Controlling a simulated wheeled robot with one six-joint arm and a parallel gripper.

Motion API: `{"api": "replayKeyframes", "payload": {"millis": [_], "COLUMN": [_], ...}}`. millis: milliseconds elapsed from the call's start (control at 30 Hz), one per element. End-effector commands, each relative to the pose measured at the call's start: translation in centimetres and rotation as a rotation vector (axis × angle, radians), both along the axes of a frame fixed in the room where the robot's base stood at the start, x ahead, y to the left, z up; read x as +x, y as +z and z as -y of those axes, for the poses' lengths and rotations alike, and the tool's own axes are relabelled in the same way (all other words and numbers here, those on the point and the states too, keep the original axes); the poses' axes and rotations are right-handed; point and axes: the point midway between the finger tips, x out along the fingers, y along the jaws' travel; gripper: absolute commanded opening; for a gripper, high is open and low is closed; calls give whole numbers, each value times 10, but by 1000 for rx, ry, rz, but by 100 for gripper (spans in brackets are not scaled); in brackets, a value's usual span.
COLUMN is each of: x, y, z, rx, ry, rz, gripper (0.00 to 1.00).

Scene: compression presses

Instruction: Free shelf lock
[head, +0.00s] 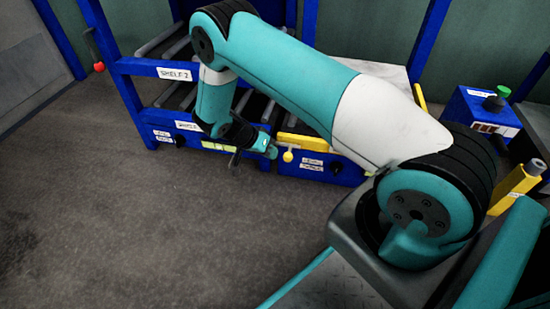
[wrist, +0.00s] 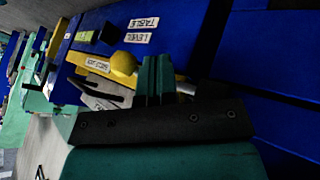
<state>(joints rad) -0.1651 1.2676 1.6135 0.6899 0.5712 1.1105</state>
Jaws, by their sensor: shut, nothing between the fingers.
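The shelf lock appears to be the yellow part with a round yellow knob (head: 288,156) on the front of the blue shelf frame. In the wrist view the knob (wrist: 123,63) is beside the fingers, and a yellow bar (wrist: 86,63) with a small white label runs from it. The label is hard to read. My gripper (head: 272,152) is just left of the knob in the head view. Its teal fingers (wrist: 157,78) are together with nothing between them. I cannot tell whether they touch the knob. Part of the bar is hidden behind the fingers.
The blue rack with roller shelves (head: 172,73) stands behind my arm. A "LEVEL TABLE" panel (head: 312,164) with a black knob is right of my gripper. A blue control box (head: 482,110) with a green button stands at the right. The grey floor (head: 130,220) in front is clear.

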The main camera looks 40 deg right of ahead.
Motion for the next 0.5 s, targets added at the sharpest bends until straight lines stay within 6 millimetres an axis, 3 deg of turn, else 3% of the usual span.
{"api": "replayKeyframes", "payload": {"millis": [200,500], "x": [-13,-15], "y": [2,4], "z": [7,8], "rx": [0,0], "ry": [0,-1], "rz": [-1,1], "gripper": [0,0]}}
